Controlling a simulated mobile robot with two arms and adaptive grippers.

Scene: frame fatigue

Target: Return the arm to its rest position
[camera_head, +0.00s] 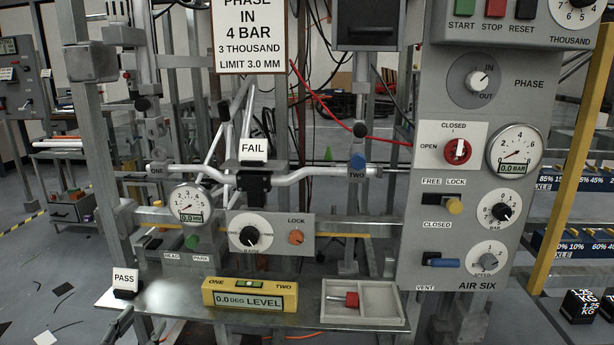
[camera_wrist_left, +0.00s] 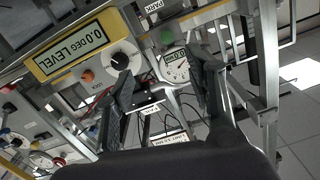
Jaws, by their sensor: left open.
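My left gripper (camera_wrist_left: 162,72) shows in the left wrist view, its two dark fingers spread apart with nothing held between them. The picture there is turned upside down. A round dial gauge (camera_wrist_left: 174,66) and a black knob (camera_wrist_left: 120,61) show beyond the fingers. In the head view I cannot clearly pick out the left gripper. The grey bicycle-like frame (camera_head: 310,174) lies across the stand there, with a black clamp (camera_head: 255,184) and a FAIL tag (camera_head: 253,149) at its middle. My right gripper is in neither view.
A control panel (camera_head: 430,215) with knobs and gauges stands at right. Posts and rails surround the stand.

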